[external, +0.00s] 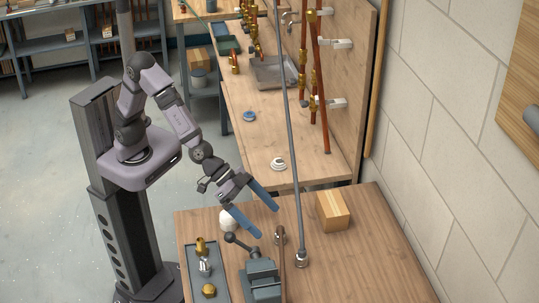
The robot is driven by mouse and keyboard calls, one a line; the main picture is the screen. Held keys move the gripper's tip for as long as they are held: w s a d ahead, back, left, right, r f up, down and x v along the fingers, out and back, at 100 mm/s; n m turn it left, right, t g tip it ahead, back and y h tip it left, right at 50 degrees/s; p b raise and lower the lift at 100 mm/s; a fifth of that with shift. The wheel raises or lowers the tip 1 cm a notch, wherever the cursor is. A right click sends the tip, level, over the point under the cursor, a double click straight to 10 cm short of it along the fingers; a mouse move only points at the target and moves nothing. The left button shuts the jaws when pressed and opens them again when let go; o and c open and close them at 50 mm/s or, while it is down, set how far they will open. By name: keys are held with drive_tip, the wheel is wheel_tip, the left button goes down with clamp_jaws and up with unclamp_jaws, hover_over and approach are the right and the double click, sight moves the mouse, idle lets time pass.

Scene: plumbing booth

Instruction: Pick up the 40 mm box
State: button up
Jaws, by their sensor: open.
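A light wooden-coloured box (333,211), the only box on the near table, sits near that table's back edge, to the right of my gripper. My gripper (269,222) has its two blue fingers spread apart, with nothing seen between them. It reaches down and right over the near table, with a clear gap between the fingertips and the box. How high the fingertips are above the table is hard to tell.
A tall thin grey pipe (291,130) rises between my gripper and the box. A vise (262,279), a tray (194,258) of fittings and a white round item (228,219) are nearby. The near table (375,260) is clear on its right side.

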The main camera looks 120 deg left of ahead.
sight(333, 207)
drive_tip(key=w+a+y, duration=0.1)
drive_tip(key=w+a+n+t+y+b, duration=0.1)
drive_tip(key=w+a, duration=0.1)
drive_tip(key=w+a+f+n+y+b, duration=0.1)
drive_tip(key=w, duration=0.1)
drive_tip(key=shift+w+a+t+y, duration=0.2)
drive_tip(key=shift+a+t+y, duration=0.1)
drive_tip(key=shift+y, duration=0.1)
drive_tip(key=a+n+y, duration=0.1)
drive_tip(key=a, duration=0.1)
drive_tip(key=a+n+y+b, duration=0.1)
drive_tip(key=a+y, duration=0.1)
drive_tip(key=a+n+g+y+b, duration=0.1)
drive_tip(key=a+y, duration=0.1)
drive_tip(key=shift+w+f, duration=0.25)
drive_tip(key=shift+f, duration=0.15)
drive_tip(key=shift+s+a+n+y, duration=0.15)
drive_tip(key=shift+a+n+y, duration=0.25)
drive_tip(key=shift+a+y, duration=0.1)
drive_tip(key=shift+p+x, duration=0.4)
drive_tip(key=shift+x, duration=2.9)
drive_tip(key=shift+f+p+x, duration=0.15)
drive_tip(key=shift+p+x, duration=0.15)
drive_tip(key=shift+x, duration=1)
drive_tip(key=shift+f+p+x, duration=0.2)
drive_tip(key=shift+p+x, duration=0.1)
drive_tip(key=shift+x, duration=1)
drive_tip(key=shift+s, duration=0.1)
drive_tip(key=shift+r, duration=0.1)
drive_tip(key=c, duration=0.9)
